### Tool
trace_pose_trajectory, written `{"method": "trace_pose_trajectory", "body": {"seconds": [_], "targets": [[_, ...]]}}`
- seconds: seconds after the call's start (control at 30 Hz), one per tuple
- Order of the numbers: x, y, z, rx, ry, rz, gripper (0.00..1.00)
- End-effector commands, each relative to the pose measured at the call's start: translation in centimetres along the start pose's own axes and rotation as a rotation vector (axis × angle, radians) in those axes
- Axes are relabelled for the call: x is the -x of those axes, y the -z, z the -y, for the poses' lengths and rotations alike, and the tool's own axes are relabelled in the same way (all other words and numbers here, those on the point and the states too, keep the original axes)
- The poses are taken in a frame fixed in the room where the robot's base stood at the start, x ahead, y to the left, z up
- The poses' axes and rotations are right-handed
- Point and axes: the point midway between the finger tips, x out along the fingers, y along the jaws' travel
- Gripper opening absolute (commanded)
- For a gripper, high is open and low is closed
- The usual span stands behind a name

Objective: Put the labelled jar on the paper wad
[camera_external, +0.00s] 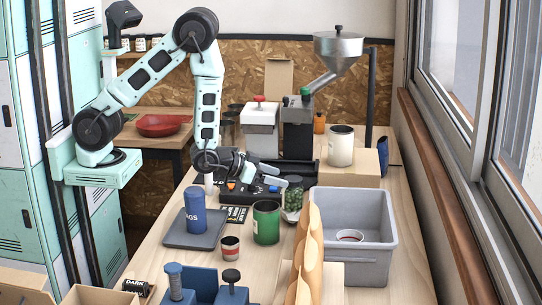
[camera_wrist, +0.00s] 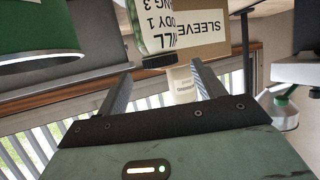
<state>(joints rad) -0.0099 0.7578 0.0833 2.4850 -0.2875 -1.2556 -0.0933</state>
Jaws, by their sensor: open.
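A clear jar with green contents and a dark lid (camera_external: 292,193) stands upright on the bench, just right of my gripper (camera_external: 273,183). In the upside-down wrist view, the jar's black lid (camera_wrist: 158,62) appears beyond and between the fingertips of my gripper (camera_wrist: 164,75). The fingers are apart with nothing held. I cannot pick out a paper wad with certainty.
A green tin (camera_external: 266,224) stands close in front of the jar. A blue canister (camera_external: 195,212) stands on a dark pad (camera_external: 180,240). A white canister (camera_external: 340,147) sits on the box behind.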

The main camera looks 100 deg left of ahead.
Motion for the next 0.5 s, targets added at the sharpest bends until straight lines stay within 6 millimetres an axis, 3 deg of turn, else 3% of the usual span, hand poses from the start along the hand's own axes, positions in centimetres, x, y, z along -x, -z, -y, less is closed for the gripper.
{"method": "trace_pose_trajectory", "body": {"seconds": [0.13, 0.27, 0.37, 0.5], "targets": [[1.2, 0.1, 0.1, 0.001, 0.001, 0.006, 0.68], [1.5, 0.6, 1.7, 0.013, 0.023, 0.074, 0.68], [2.1, 1.0, 4.1, 0.03, 0.051, 0.186, 0.68], [4.5, 1.4, 8.2, 0.059, 0.096, 0.384, 0.68]]}}
